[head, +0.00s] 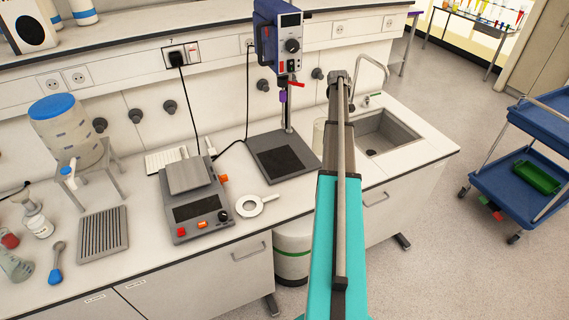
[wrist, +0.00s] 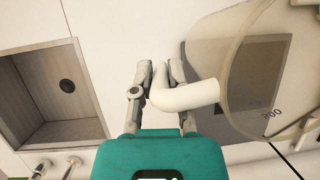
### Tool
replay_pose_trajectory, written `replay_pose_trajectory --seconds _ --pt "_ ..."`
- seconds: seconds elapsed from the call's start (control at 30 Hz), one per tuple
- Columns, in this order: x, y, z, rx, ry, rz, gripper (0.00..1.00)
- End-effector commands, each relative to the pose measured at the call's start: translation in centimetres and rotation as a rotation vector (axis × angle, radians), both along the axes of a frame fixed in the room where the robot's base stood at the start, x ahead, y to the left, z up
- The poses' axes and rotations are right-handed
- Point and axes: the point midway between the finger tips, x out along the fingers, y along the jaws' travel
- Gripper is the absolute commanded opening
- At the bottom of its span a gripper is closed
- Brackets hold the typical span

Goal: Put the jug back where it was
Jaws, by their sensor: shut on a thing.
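The jug (wrist: 241,45) is a translucent, pale vessel with a white bent handle (wrist: 190,97) and a printed volume mark. It fills the right of the wrist view, partly cut off by the frame. My gripper (wrist: 160,75) is shut on the jug's handle, with a finger on either side of it. In the head view, a pale piece that looks like the jug (head: 318,134) shows just left of my arm; the rest, and my gripper, are hidden behind the arm. I cannot tell whether the jug touches the counter.
The sink (head: 390,133) with its tap lies right of my arm. The overhead stirrer's base plate (head: 281,158) stands close on the left. Further left are a hotplate (head: 192,205), a white ring (head: 256,206) and a blue-capped tank (head: 65,130). Bare counter lies between stirrer and sink.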

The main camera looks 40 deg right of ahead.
Motion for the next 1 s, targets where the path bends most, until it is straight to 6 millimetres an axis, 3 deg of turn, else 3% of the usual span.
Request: replay_pose_trajectory --seconds 0.27,1.0 --pt "-1.0 1.0 -1.3 -0.002 -0.001 -0.257 0.00" --pt "-4.0 4.2 -4.9 -0.004 0.005 -1.253 0.00"
